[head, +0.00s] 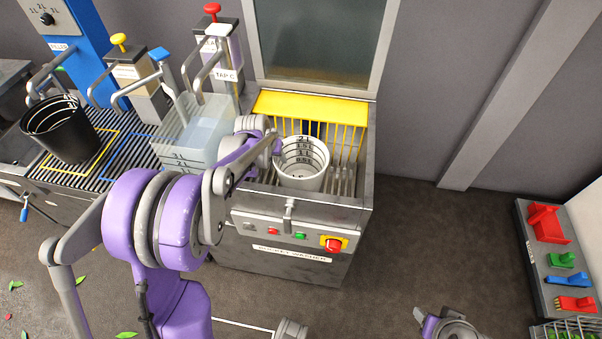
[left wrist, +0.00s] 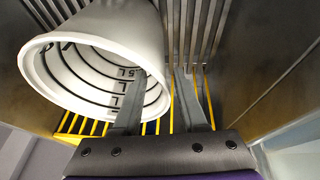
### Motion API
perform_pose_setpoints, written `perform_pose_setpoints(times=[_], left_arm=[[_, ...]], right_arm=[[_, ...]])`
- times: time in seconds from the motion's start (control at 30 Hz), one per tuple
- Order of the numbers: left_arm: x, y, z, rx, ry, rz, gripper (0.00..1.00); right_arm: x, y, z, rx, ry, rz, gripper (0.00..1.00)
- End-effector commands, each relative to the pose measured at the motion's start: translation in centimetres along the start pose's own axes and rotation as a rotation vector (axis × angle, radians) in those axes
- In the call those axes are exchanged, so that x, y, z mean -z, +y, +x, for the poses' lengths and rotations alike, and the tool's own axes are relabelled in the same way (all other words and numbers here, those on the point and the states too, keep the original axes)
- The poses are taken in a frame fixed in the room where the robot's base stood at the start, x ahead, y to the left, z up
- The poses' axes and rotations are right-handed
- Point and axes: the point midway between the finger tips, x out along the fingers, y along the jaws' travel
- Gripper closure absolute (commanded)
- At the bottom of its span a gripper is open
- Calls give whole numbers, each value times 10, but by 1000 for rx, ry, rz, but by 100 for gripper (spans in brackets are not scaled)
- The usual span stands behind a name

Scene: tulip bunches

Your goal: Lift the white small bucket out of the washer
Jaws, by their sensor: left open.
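The white small bucket (head: 303,168) stands in the washer (head: 290,258), mouth up, with black volume marks inside. It also shows large in the left wrist view (left wrist: 150,30). My left gripper (head: 278,147) is open at the left side of the bucket's rim. In the left wrist view, one finger of this gripper (left wrist: 164,78) overlaps the bucket's inside and the other is outside, so the rim wall lies between them; contact cannot be told. A purple and grey part of my right arm (head: 450,328) shows at the bottom edge; its fingers are not clear.
Left of the washer, a clear container (head: 190,135) and a black bucket (head: 60,132) stand on a ribbed counter. Taps (head: 215,65) rise behind them. A yellow bar (head: 310,108) and rods back the washer. A rack with coloured brushes (head: 547,224) is at right; the floor between is clear.

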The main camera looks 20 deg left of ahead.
Motion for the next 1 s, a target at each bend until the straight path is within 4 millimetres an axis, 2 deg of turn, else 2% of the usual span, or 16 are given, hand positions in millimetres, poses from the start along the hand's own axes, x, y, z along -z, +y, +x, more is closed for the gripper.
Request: perform_pose_setpoints(times=[0.03,0.2,0.5,0.57,0.73,1.0], left_arm=[[0,0,10,0,0,1,58],[0,0,33,0,0,1,58],[0,0,38,1,0,1,58],[0,0,38,1,0,1,67],[0,0,38,0,0,1,98],[0,0,38,0,0,0,100]], right_arm=[[-1,0,2,0,-1,0,48],[-3,0,5,0,-2,0,48],[-3,0,5,0,-2,0,48],[-3,0,5,0,-2,0,48],[-3,0,5,0,-2,0,48],[-3,0,5,0,-2,0,48]])
